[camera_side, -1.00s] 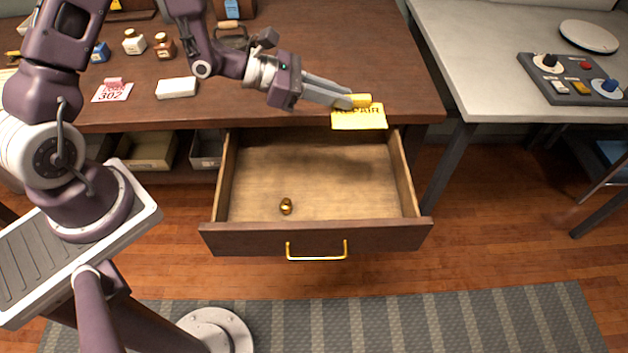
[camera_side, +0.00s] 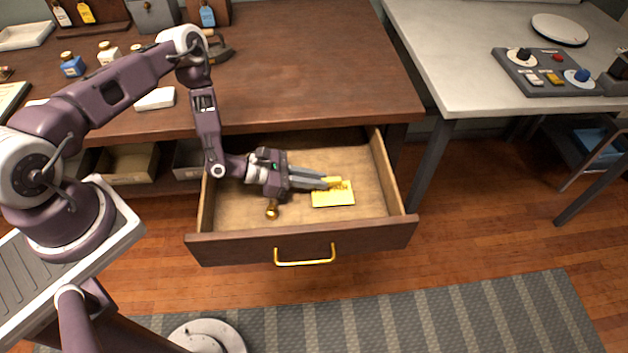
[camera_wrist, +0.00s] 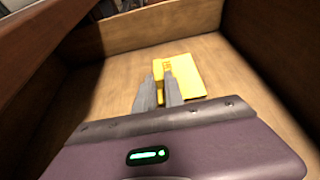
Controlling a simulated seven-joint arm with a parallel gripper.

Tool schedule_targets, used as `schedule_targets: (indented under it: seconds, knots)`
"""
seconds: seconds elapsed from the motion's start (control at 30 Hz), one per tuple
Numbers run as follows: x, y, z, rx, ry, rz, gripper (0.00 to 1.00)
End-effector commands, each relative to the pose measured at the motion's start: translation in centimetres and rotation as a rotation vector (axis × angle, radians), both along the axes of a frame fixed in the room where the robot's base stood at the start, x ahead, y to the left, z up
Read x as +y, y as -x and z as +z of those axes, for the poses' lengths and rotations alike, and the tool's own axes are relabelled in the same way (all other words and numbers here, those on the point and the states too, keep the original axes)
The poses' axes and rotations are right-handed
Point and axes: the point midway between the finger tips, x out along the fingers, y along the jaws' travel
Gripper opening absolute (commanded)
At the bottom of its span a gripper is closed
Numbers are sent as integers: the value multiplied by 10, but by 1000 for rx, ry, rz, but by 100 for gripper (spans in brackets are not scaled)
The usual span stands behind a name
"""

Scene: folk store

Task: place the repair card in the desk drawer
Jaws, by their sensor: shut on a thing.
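The yellow repair card (camera_side: 334,197) is inside the open desk drawer (camera_side: 300,240), low over its wooden floor right of centre. My gripper (camera_side: 330,183) reaches into the drawer from the left and is shut on the card's tab. In the wrist view the card (camera_wrist: 188,80) lies just beyond the fingertips of my gripper (camera_wrist: 166,78). Whether the card touches the drawer floor I cannot tell for sure. A brass knob-like object (camera_side: 272,209) sits in the drawer below my gripper's body.
The wooden desk top (camera_side: 300,80) is above and behind the drawer. A white block (camera_side: 156,99) and small bottles (camera_side: 72,64) stand on its left. A grey table (camera_side: 450,60) with a control panel (camera_side: 546,72) is at right.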

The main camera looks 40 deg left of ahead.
Motion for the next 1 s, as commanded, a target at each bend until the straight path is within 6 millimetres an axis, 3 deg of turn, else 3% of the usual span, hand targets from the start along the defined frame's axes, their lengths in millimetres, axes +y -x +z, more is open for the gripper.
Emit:
schedule_targets:
  seconds: [0.4,0.43,0.53,0.87,1.0]
  knots:
    - [0,0,-10,-1,1,0,0]
    - [0,0,-10,-1,0,0,17]
    - [0,0,-9,-1,1,0,35]
    - [0,0,-6,0,1,-1,35]
    - [18,17,4,3,0,2,35]
